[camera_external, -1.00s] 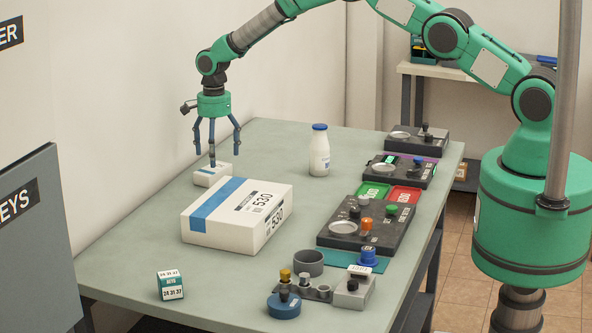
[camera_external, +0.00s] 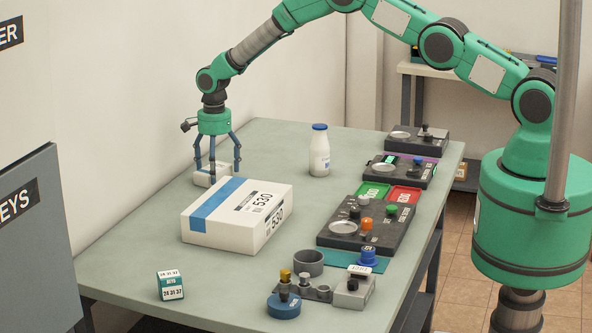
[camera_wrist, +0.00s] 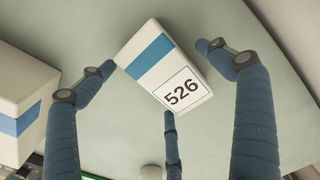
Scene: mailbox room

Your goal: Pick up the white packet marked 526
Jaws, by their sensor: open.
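The white packet marked 526 (camera_wrist: 197,105) has a blue band and lies on the table. It also shows in the external view (camera_external: 203,181), partly hidden by my fingers. My gripper (camera_external: 212,174) is low over the packet, pointing down, with its fingers spread around it. In the wrist view my gripper (camera_wrist: 165,80) is open, with blue fingers to the left and right of the packet and a third below it. I cannot tell whether any finger touches the packet.
A large white box marked 530 (camera_external: 236,217) stands just in front of the packet. A bottle (camera_external: 320,152) stands to the right. Dark device panels (camera_external: 366,228) line the table's right side. The wall (camera_external: 250,60) is close behind the packet.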

